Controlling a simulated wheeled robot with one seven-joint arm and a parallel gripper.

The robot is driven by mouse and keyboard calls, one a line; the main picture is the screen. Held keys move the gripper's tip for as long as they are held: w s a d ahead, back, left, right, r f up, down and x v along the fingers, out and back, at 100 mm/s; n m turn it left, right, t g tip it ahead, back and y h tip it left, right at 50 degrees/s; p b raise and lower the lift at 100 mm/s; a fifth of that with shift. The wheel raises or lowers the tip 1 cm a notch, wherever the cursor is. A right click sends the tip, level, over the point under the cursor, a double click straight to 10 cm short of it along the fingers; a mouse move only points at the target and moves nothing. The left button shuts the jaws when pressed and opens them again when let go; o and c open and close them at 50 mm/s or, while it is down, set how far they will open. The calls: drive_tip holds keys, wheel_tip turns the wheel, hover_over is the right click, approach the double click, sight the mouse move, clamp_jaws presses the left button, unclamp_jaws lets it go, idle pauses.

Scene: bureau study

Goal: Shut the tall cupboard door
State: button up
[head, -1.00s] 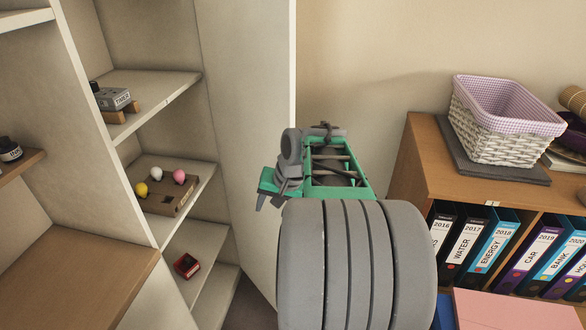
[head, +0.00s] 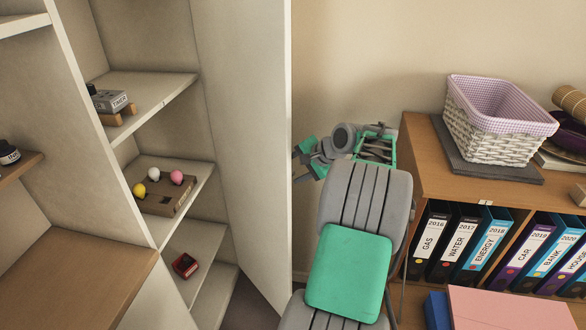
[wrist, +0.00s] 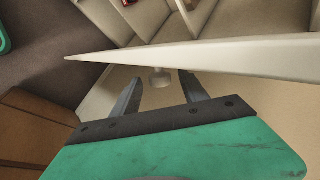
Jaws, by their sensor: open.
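The tall cupboard's door (head: 240,120) stands open in the head view, its inner face toward the shelves and its free edge pointing toward me. My gripper (head: 298,164) is open, just right of that edge, on the door's outer side. In the wrist view the door's pale edge (wrist: 230,52) crosses above the fingertips of my gripper (wrist: 158,88). A small pale knob (wrist: 160,78) shows between the open fingers, ahead of them. I cannot tell whether the fingers touch the door.
The cupboard's shelves (head: 150,90) hold a grey calendar block (head: 110,100), a tray with coloured balls (head: 165,196) and a small red box (head: 185,265). A low wooden bookcase (head: 425,165) with binders and a wicker basket (head: 497,135) stands close on the right.

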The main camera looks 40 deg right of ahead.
drive_tip(key=shift+w+a+f, duration=0.1)
drive_tip(key=shift+w+f, duration=0.15)
drive_tip(key=shift+w, duration=0.1)
clamp_jaws()
idle(0.3)
idle(0.9)
